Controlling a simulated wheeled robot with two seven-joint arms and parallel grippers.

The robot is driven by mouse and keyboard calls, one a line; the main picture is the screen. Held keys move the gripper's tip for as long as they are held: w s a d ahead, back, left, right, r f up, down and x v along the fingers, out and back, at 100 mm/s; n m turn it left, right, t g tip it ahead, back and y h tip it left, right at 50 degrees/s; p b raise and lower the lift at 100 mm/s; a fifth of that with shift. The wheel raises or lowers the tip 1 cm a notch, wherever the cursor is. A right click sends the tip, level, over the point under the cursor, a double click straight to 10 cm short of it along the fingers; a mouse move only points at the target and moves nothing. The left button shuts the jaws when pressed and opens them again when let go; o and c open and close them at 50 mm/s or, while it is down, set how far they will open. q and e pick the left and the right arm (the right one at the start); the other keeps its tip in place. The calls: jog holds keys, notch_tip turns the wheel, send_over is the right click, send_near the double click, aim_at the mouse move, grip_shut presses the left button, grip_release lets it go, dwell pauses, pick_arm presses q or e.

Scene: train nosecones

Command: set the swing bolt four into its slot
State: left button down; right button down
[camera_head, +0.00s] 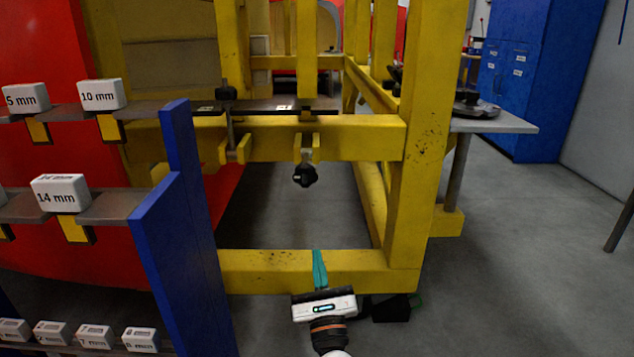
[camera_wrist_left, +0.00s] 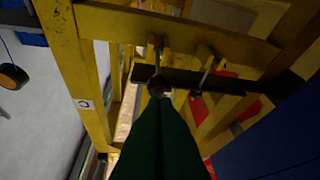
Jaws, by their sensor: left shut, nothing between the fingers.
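A swing bolt (camera_head: 305,174) with a black knob hangs down from a yellow bracket on the frame's crossbeam, out of its slot. Another bolt (camera_head: 230,118) stands upright in the bracket to its left, its dark knob on top. No number is readable on either. My left gripper (camera_head: 318,254) is shut and empty, its green fingers pointing up below the hanging bolt, apart from it. In the left wrist view the fingers (camera_wrist_left: 160,100) line up with a dark knob (camera_wrist_left: 158,87); the gap to it is hard to judge. My right gripper is not in view.
The yellow frame (camera_head: 405,190) has posts at the right and a low beam (camera_head: 270,262) close to my gripper. A blue panel (camera_head: 178,235) and shelves with labelled white blocks (camera_head: 60,193) stand at the left. A grey table (camera_head: 500,122) is at the right.

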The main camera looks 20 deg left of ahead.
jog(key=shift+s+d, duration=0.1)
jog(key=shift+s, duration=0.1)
